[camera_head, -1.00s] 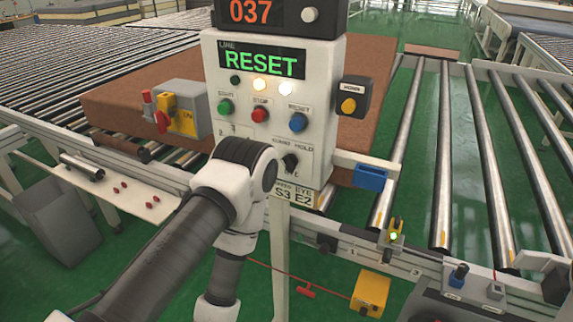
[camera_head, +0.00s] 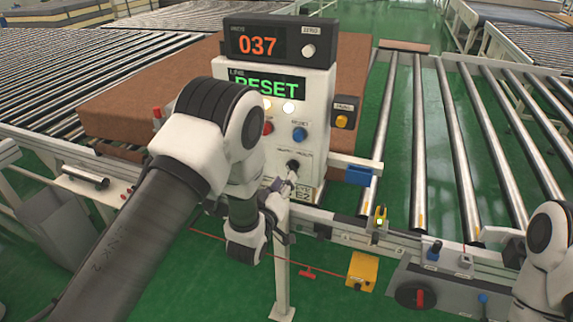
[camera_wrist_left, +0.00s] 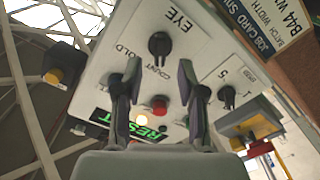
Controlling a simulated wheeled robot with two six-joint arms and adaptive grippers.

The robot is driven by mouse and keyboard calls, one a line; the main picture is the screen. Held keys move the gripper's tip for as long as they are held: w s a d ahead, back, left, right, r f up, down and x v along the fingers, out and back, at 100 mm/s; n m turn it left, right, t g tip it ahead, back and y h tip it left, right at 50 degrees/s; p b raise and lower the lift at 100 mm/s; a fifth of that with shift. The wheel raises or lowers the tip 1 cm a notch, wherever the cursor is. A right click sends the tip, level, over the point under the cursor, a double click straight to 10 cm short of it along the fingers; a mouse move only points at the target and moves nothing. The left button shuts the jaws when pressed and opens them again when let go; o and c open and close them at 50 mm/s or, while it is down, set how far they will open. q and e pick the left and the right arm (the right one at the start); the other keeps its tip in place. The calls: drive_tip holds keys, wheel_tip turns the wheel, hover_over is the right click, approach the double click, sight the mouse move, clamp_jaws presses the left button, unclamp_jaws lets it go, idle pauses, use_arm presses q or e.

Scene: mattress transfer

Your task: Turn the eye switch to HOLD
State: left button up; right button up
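The eye switch (camera_wrist_left: 160,44) is a black round knob on the white control panel (camera_wrist_left: 125,25), under the upside-down EYE label in the left wrist view. HOLD is printed to the knob's left there. In the head view the knob (camera_head: 293,165) shows low on the panel. My left gripper (camera_wrist_left: 159,66) is open, its two fingers apart and pointing at the knob, with nothing between them. In the head view the gripper (camera_head: 283,184) is just below the knob. I cannot tell which way the knob points. My right gripper is out of view; only my right arm shows.
A second black knob (camera_wrist_left: 227,97) is close to one finger. Red button (camera_wrist_left: 160,105), blue button (camera_head: 299,134) and the side box with a yellow button (camera_head: 343,115) are nearby. A brown mattress (camera_head: 140,95) lies behind the panel. A blue block (camera_head: 359,175) sits to its right.

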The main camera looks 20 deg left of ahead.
sight(289, 169)
use_arm(q)
drive_tip(key=w, duration=0.1)
drive_tip(key=w+p, duration=0.1)
drive_tip(key=w, duration=0.1)
drive_tip(key=shift+a+r, duration=0.2)
drive_tip(key=shift+r, duration=0.2)
drive_tip(key=shift+w+p, duration=0.3)
drive_tip(key=shift+w, duration=0.2)
drive_tip(key=shift+w+d+f, duration=0.1)
drive_tip(key=shift+w+f, duration=0.15)
drive_tip(key=shift+w, duration=0.25)
drive_tip(key=shift+c, duration=0.7)
clamp_jaws()
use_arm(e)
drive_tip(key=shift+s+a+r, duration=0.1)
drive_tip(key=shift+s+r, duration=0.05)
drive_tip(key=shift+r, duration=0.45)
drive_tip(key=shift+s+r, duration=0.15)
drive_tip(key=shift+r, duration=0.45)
